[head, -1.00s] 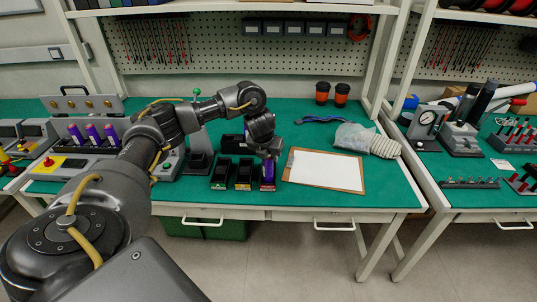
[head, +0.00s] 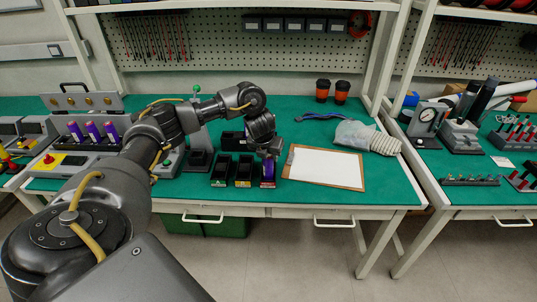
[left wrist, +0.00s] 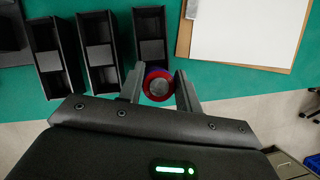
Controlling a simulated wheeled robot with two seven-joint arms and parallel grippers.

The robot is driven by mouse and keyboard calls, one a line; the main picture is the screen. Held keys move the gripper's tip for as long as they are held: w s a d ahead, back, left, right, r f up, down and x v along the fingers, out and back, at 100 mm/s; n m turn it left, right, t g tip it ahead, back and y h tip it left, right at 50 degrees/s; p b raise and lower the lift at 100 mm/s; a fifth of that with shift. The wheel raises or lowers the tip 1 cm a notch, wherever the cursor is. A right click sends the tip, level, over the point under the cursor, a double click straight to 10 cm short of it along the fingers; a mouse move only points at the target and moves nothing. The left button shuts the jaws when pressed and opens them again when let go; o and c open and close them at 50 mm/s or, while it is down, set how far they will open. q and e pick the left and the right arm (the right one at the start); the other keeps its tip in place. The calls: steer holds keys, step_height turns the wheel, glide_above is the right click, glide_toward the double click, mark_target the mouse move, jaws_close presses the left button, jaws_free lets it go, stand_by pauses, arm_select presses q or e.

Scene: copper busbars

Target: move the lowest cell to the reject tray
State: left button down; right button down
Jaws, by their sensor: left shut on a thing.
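My left gripper (head: 268,155) is shut on a purple cell (head: 268,170). In the left wrist view the cell's round red-rimmed end (left wrist: 157,85) sits between the two fingers. The cell is upright at the near end of the rightmost black tray (left wrist: 150,28), which has a red label in the head view. I cannot tell whether the cell touches the tray floor. A green-labelled tray (head: 221,170) and a yellow-labelled tray (head: 244,170) stand to its left. Several other purple cells, including one (head: 93,131), stand in the fixture at the left. My right gripper is not in view.
A clipboard with white paper (head: 325,168) lies just right of the trays. The green bench's front edge is close to the trays.

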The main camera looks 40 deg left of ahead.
arm_select(q)
steer(key=shift+f, duration=0.2)
stand_by(0.5)
steer(key=c, duration=0.9)
jaws_free()
step_height(320, 180, up, 6)
steer(key=p, duration=0.5)
steer(key=shift+r, duration=0.1)
